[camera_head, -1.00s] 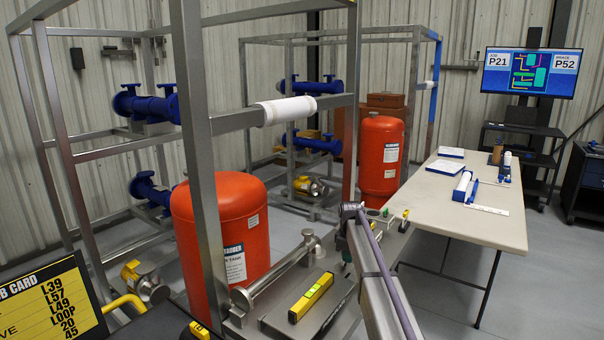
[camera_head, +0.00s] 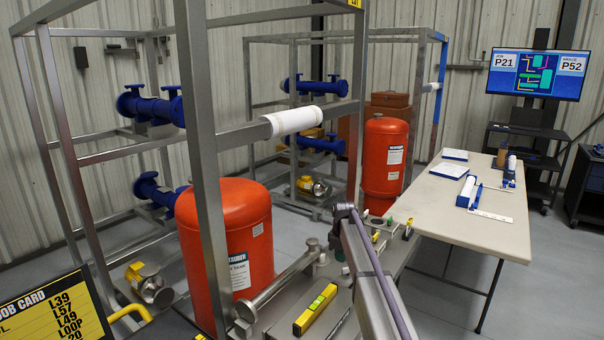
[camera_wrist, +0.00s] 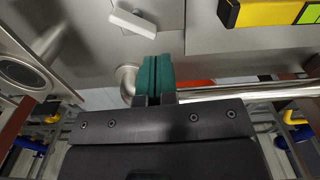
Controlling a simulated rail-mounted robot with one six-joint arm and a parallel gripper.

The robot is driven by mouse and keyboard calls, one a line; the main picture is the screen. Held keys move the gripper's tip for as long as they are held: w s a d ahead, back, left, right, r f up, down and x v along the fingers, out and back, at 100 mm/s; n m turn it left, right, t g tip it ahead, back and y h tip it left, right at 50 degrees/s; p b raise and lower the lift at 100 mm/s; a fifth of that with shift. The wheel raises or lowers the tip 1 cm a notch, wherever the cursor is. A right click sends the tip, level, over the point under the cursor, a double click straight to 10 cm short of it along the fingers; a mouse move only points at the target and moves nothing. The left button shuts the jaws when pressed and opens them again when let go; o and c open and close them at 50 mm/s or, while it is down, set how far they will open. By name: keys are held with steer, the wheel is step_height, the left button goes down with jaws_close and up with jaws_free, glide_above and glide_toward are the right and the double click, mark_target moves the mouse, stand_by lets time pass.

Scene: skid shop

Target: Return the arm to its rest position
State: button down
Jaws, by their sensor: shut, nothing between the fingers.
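My gripper (camera_wrist: 155,78) shows in the wrist view. Its two teal fingers are pressed together with nothing between them, ahead of the black gripper body. They hang over a grey metal surface, beside a shiny pipe (camera_wrist: 235,92) with a round end. My arm (camera_head: 372,275) reaches forward from the bottom of the head view, and its pale grey link carries a purple line.
A yellow spirit level (camera_head: 315,309) and a flanged pipe (camera_head: 280,284) lie close left of my arm. A steel frame post (camera_head: 205,160) and an orange tank (camera_head: 228,240) stand further left. A beige table (camera_head: 455,215) is at right. Grey floor shows beyond.

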steer(key=shift+d+r+p, duration=0.2)
steer(key=shift+r+p, duration=0.1)
steer(key=shift+r, duration=0.45)
steer(key=s+d+m, duration=0.1)
steer(key=s+m, duration=0.4)
steer(key=s, duration=1.7)
steer(key=s+d+m, duration=0.2)
steer(key=s+m, duration=0.4)
steer(key=s, duration=1.6)
steer(key=shift+s+d+m, duration=0.15)
steer(key=shift+s+m, duration=0.1)
steer(key=shift+m, duration=0.05)
